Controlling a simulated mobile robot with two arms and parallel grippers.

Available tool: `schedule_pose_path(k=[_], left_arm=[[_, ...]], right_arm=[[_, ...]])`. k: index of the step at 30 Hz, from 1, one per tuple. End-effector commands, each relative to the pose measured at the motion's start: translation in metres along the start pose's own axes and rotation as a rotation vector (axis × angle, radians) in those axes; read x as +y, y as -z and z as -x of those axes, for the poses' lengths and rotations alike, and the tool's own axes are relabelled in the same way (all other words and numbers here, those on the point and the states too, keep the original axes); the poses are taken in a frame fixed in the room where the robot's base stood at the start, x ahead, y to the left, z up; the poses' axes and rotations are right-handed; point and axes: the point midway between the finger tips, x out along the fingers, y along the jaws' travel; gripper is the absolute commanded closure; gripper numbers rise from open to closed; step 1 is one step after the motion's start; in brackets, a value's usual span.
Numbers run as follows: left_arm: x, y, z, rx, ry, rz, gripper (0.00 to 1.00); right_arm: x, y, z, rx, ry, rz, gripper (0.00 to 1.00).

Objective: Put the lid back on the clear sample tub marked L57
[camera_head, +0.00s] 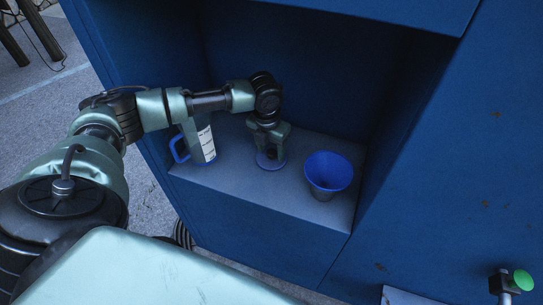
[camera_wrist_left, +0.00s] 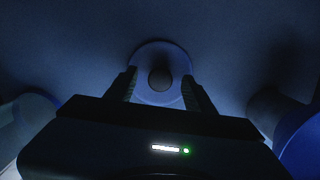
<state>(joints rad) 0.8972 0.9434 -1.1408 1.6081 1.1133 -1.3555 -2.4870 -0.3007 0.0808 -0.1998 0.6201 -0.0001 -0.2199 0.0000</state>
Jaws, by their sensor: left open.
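A round blue lid (camera_head: 270,163) lies flat on the grey floor of a blue recess, partly hidden under my left gripper (camera_head: 269,148). In the left wrist view, the lid (camera_wrist_left: 160,58) shows a dark round knob at its middle. There the two fingers of my left gripper (camera_wrist_left: 160,90) stand open on either side of the lid's middle, with a gap to the knob. A tapered cup-shaped container (camera_head: 328,175) with a blue rim and inside stands upright and open to the right of the lid. I cannot read an L57 mark on anything. My right gripper is not in view.
A jug (camera_head: 205,146) with a blue handle and a white marked label stands left of the lid, partly behind my arm. The recess has blue side walls and a back wall (camera_head: 310,80). A green button (camera_head: 523,280) sticks out at lower right.

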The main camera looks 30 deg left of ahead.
Motion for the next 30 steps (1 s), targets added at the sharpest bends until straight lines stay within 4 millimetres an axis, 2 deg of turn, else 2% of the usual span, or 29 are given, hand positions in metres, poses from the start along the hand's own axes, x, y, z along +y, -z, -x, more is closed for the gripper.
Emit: schedule_pose_path(k=[4, 5, 10, 20, 23, 30], left_arm=[[0.000, 0.000, 0.000, 0.000, 0.000, 0.000, 0.46], [0.000, 0.000, 0.000, 0.000, 0.000, 0.000, 0.52], [0.000, 0.000, 0.001, 0.000, 0.000, 0.000, 0.99], [0.000, -0.001, 0.004, -0.002, 0.001, 0.001, 1.00], [0.000, -0.003, 0.016, -0.004, 0.001, 0.000, 1.00], [0.000, -0.009, 0.064, -0.006, 0.002, 0.001, 1.00]], right_arm=[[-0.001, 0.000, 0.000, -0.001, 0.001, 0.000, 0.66], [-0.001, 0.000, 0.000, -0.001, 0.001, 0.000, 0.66], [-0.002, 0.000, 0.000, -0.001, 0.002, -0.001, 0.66], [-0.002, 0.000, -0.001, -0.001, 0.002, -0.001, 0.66], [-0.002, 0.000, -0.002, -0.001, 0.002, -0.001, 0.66], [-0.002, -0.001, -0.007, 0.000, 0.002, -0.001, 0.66]])
